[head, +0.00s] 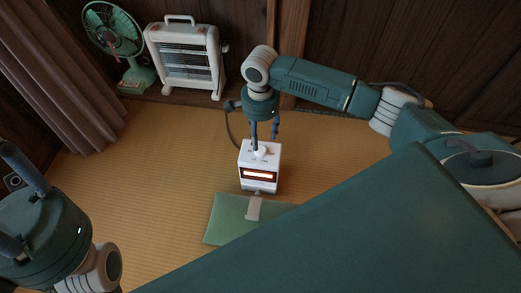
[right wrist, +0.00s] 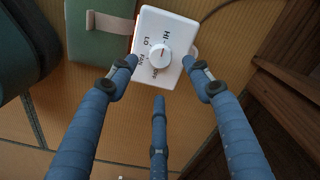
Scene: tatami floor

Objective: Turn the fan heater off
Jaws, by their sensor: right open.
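The fan heater (head: 259,179) is a small white box on the tatami, with an orange glow in its front grille. A round white knob (head: 261,152) sits on its top. In the right wrist view the knob (right wrist: 158,57) is ringed by the marks HI, LO, FAN and OFF; I cannot tell surely which one it points at. My right gripper (head: 265,140) points down just above the heater's top. It is open and empty, its fingers (right wrist: 158,75) spread around the knob's near side. My left gripper (head: 18,207) is at the left edge, partly cut off.
A green flat cushion (head: 228,218) with a grey strap lies in front of the heater. A green fan (head: 118,40) and a white electric heater (head: 187,57) stand by the back wall. A cord runs behind the fan heater. Curtains hang at left. The tatami to the left is clear.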

